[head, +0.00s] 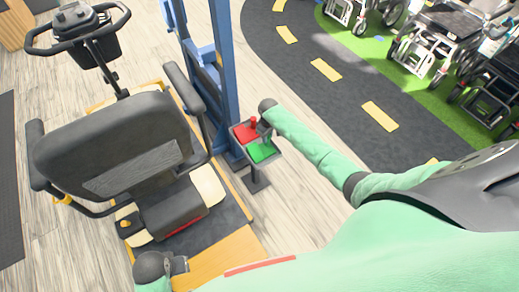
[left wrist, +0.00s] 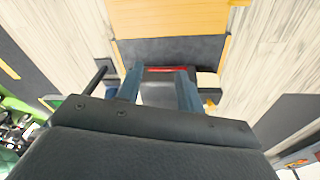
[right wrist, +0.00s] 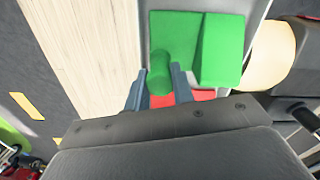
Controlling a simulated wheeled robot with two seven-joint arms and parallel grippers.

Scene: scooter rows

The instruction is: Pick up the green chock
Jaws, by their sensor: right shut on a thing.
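The green chock (head: 262,152) is at the right side of a small grey stand, beside a red chock (head: 244,132). In the right wrist view the green chock (right wrist: 222,50) shows as a green block with a green cylindrical grip (right wrist: 160,72). My right gripper (head: 266,133) is over the stand, its fingers (right wrist: 159,75) closed on either side of that grip. I cannot tell whether the chock is clear of the stand. My left gripper (head: 180,264) is low at the front; its fingers (left wrist: 157,78) are apart with nothing held between them.
The stand (head: 257,178) stands beside a blue post (head: 224,70). A mobility scooter (head: 120,145) stands on a wood-edged dark platform to the left. Wheelchairs (head: 435,45) are at the upper right, past a dark track with yellow dashes. Bare floor lies right of the stand.

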